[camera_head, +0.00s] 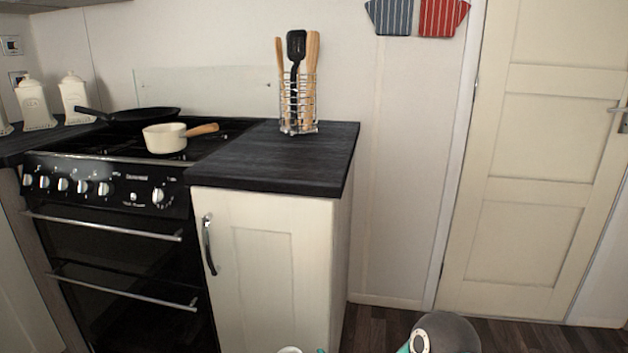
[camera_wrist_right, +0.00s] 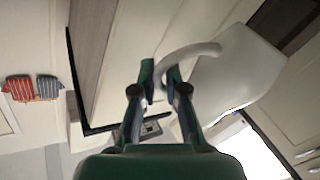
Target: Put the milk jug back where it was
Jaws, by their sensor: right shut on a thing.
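The white milk jug (camera_wrist_right: 238,78) shows in the right wrist view, with its curved handle toward the fingers. My right gripper (camera_wrist_right: 160,75) is shut on the jug's handle. The jug appears tilted in this view, but the wrist camera itself is turned, so I cannot tell its true lean. In the head view only a small white rim (camera_head: 290,350), likely the jug's, shows at the bottom edge, low in front of the cabinet. My left gripper is not in view.
The dark worktop (camera_head: 265,160) is clear in front of a wire utensil holder (camera_head: 298,118). On the left, the black stove (camera_head: 110,190) carries a cream saucepan (camera_head: 165,138) and a black frying pan (camera_head: 140,115). A closed door (camera_head: 535,150) is at right.

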